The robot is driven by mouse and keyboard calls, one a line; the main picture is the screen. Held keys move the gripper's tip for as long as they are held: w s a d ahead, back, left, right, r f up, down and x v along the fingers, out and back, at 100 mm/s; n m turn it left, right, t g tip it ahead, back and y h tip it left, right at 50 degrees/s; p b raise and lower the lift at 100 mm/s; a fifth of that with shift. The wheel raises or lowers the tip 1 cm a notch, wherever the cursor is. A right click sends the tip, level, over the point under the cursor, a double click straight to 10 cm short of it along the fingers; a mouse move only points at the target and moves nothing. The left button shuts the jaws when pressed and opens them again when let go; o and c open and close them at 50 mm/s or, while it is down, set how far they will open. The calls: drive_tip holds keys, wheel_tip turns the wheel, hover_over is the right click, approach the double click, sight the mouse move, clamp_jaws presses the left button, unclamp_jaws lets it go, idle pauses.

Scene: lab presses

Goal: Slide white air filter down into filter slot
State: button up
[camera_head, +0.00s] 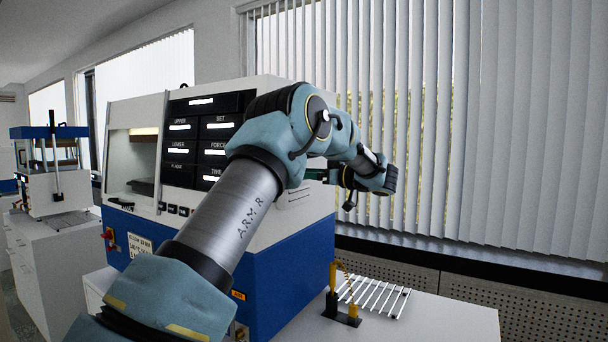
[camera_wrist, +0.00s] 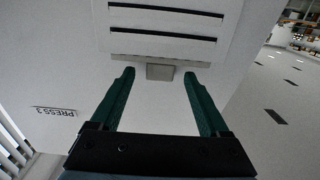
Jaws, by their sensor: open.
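In the wrist view my gripper (camera_wrist: 158,76) is open, its two green fingers reaching toward the press's white side wall. A small grey tab (camera_wrist: 160,72) lies between the fingertips, with a gap on each side. Above the tab are a thin pale strip and a white panel (camera_wrist: 165,31) with two long dark slits. I cannot tell whether this panel is the air filter or the housing around its slot. In the head view the blue and white press (camera_head: 285,255) stands behind my arm. My arm and wrist hide most of the gripper and the panel there.
A label reading PRESS 3 (camera_wrist: 55,111) is on the wall, left of my fingers. A wire rack (camera_head: 375,296) and a yellow and black fixture (camera_head: 343,300) sit on the white bench (camera_head: 440,318) beside the press. Window blinds (camera_head: 500,150) hang behind. Another press (camera_head: 52,180) stands far left.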

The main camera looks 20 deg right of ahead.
drive_tip(key=b+v, duration=0.4)
drive_tip(key=v, duration=0.7)
drive_tip(key=shift+w, duration=0.1)
